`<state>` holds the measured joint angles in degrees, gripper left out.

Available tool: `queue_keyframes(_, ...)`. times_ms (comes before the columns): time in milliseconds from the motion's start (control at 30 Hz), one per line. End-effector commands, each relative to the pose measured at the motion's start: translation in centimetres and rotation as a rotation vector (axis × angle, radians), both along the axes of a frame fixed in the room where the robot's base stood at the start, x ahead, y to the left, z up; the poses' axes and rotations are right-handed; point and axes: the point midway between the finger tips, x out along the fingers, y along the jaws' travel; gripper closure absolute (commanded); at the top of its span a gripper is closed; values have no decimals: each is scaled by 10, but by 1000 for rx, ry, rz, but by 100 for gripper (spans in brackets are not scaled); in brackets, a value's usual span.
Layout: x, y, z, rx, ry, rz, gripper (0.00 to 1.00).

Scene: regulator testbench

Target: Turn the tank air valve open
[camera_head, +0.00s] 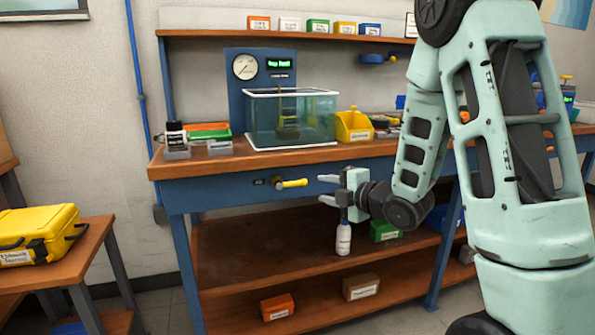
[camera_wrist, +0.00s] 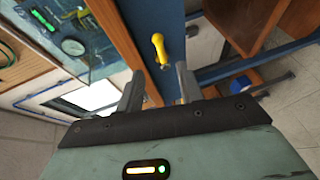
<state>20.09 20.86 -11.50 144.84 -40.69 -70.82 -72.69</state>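The valve's yellow lever handle (camera_head: 292,183) sticks out from the blue front apron of the workbench, below the water tank (camera_head: 291,120). It lies roughly level in the head view, pointing right from a dark pivot. In the wrist view the yellow handle (camera_wrist: 159,48) shows ahead of the fingers, near the gap between them. My gripper (camera_head: 323,189) is open and empty, to the right of the handle and apart from it. Its two fingers (camera_wrist: 156,88) also show apart in the wrist view.
A white bottle (camera_head: 343,239) stands on the lower shelf below my gripper. The wooden bench top (camera_head: 230,162) carries a yellow bin (camera_head: 354,126) and small items. A yellow case (camera_head: 38,235) sits on a side table at left. The floor before the bench's left part is clear.

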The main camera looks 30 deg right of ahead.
Motion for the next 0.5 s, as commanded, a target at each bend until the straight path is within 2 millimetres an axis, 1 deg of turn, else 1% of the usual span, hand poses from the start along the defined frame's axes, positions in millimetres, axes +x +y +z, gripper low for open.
queue_keyframes(33,0,0,5,2,6,-3,63)
queue_keyframes(67,6,1,0,-1,3,-1,63)
queue_keyframes(100,16,3,-5,-3,1,1,63)
queue_keyframes(300,57,7,-12,-3,0,0,63)
queue_keyframes(500,92,11,-18,-3,0,-1,63)
